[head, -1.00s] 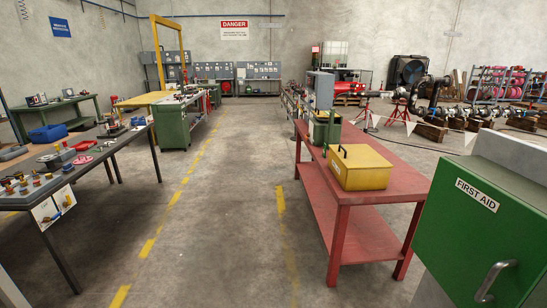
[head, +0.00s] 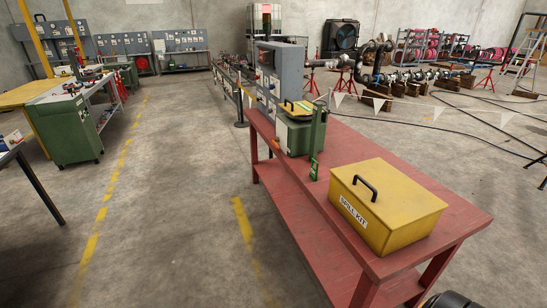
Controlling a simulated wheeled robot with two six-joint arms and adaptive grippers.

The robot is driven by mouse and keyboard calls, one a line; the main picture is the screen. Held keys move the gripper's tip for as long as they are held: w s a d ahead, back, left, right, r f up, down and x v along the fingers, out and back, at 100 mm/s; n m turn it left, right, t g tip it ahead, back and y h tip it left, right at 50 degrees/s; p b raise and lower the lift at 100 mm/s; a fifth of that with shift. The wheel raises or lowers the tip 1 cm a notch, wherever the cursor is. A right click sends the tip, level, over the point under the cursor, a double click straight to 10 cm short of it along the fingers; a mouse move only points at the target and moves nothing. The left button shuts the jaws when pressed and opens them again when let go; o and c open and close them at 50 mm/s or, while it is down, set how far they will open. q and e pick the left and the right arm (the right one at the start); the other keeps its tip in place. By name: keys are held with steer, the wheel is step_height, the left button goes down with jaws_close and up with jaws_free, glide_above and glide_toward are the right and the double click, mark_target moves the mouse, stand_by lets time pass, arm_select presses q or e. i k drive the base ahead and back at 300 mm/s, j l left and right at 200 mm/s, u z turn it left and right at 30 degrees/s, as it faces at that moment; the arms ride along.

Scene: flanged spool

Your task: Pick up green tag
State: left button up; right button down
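A small green tag (head: 313,170) shows in the head view at the left edge of the red table (head: 355,222). It is beside a green machine with a yellow top (head: 297,125), below its upright green post. I cannot tell whether the tag hangs from something or stands on the tabletop. Neither of my grippers is in view.
A yellow spill kit box (head: 390,203) with a black handle stands on the table's near end. A grey cabinet (head: 282,75) stands behind the green machine. A green workbench (head: 68,128) is at left. The concrete floor between is clear.

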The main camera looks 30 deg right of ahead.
mark_target(313, 173)
steer(key=i+z, duration=0.3)
steer(key=i, duration=0.2)
steer(key=i+j+z, duration=0.3)
steer(key=i, duration=0.15)
steer(key=i+j+z, duration=0.3)
steer(key=i, duration=0.15)
steer(key=i+j+z, duration=0.15)
steer(key=i+z, duration=0.25)
steer(key=i+j+z, duration=0.2)
steer(key=z, duration=0.2)
steer(key=i+j+z, duration=0.25)
steer(key=j+z, duration=0.15)
steer(key=i+j+z, duration=0.2)
steer(key=j+z, duration=0.2)
steer(key=i+j+z, duration=0.1)
steer(key=j+z, duration=0.7)
steer(key=j, duration=0.2)
steer(key=i, duration=0.05)
